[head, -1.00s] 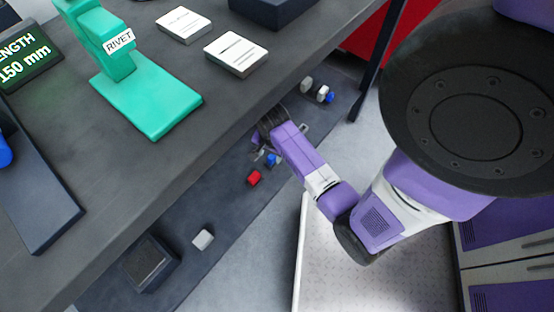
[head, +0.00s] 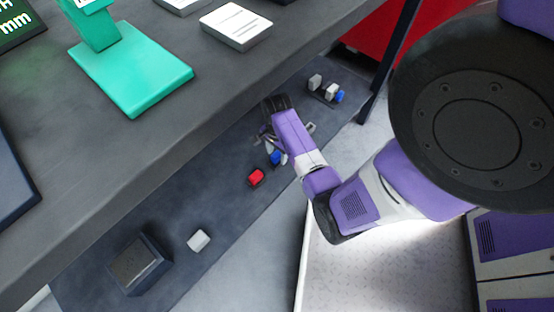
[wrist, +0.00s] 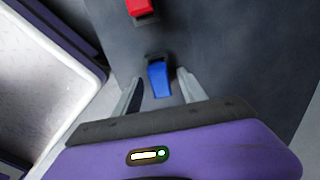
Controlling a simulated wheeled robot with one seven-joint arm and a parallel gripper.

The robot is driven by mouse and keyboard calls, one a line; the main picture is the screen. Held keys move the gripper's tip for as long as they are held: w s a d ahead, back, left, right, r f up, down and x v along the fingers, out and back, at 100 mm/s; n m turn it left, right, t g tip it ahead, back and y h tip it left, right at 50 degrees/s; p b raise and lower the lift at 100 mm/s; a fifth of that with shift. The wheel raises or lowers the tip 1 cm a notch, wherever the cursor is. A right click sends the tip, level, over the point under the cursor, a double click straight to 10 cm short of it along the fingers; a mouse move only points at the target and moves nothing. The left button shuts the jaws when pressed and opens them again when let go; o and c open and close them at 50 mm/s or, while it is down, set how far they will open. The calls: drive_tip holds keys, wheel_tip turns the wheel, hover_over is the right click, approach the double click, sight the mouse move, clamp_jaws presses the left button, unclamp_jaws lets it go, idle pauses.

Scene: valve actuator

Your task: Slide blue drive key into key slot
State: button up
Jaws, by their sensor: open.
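A blue block (head: 276,158), which looks like the drive key, is on the dark lower shelf beneath the workbench. In the wrist view the blue block (wrist: 159,82) lies between my two fingers, with a gap visible on each side. My gripper (wrist: 158,76) is open and holds nothing. In the head view my gripper (head: 267,142) is low over the shelf, partly hidden by my own wrist. A small dark piece (wrist: 154,56) sits at the far end of the blue block. I cannot tell which part has the key slot.
A red block (head: 256,177) lies near the blue one, and a white block (head: 199,240) and a dark box (head: 140,264) farther left. A group of white and blue pieces (head: 328,89) stands at the shelf's right end. The workbench (head: 130,165) overhangs the shelf.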

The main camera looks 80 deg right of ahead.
drive_tip(key=shift+f, duration=0.45)
clamp_jaws()
drive_tip(key=shift+r, duration=0.1)
